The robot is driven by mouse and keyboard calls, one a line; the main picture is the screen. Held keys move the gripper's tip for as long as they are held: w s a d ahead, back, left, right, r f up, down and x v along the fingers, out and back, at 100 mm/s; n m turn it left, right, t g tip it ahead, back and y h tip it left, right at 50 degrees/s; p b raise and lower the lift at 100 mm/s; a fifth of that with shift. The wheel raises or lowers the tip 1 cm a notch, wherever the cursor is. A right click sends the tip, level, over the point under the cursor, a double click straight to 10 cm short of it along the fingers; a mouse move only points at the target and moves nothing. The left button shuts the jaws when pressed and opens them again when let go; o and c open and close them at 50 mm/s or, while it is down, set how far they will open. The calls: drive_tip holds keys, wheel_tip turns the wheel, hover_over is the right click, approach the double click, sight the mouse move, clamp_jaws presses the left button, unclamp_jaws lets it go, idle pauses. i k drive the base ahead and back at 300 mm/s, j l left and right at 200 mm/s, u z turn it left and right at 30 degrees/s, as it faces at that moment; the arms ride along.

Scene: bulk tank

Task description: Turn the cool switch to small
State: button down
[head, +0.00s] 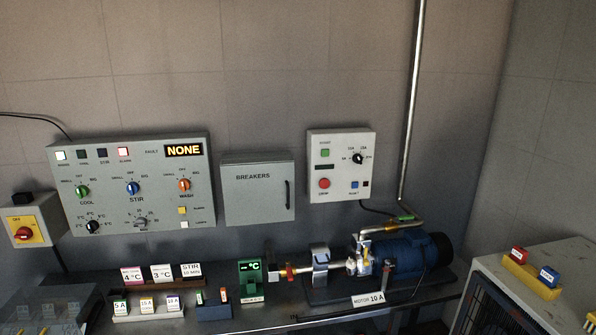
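The cool switch (82,191) is a green rotary knob at the left of the grey control panel (110,158) on the wall. The word COOL is printed under it, with small position labels around its top. The knob's pointer is too small to read for certain. A blue STIR knob (133,188) and an orange WASH knob (184,185) sit to its right in the same row. The panel's display (184,150) reads NONE. My gripper is not in view.
A black dial (93,226) is just below the cool switch. A red-and-yellow main switch (25,230) is to the panel's left. The closed BREAKERS box (258,205) is to its right. A bench below holds label blocks (133,276) and a blue motor (405,258).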

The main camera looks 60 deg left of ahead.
sight(81, 191)
drive_tip(key=u, duration=3.15)
drive_tip(key=i+z, duration=0.1)
drive_tip(key=i, duration=0.35)
drive_tip(key=i+j+z, duration=0.1)
drive_tip(key=i, duration=0.35)
drive_tip(key=i+j+z, duration=0.1)
drive_tip(key=i, duration=0.35)
drive_tip(key=i+j+z, duration=0.15)
drive_tip(key=i, duration=0.3)
drive_tip(key=i+j+z, duration=0.1)
drive_tip(key=i+j, duration=0.15)
drive_tip(key=i, duration=0.2)
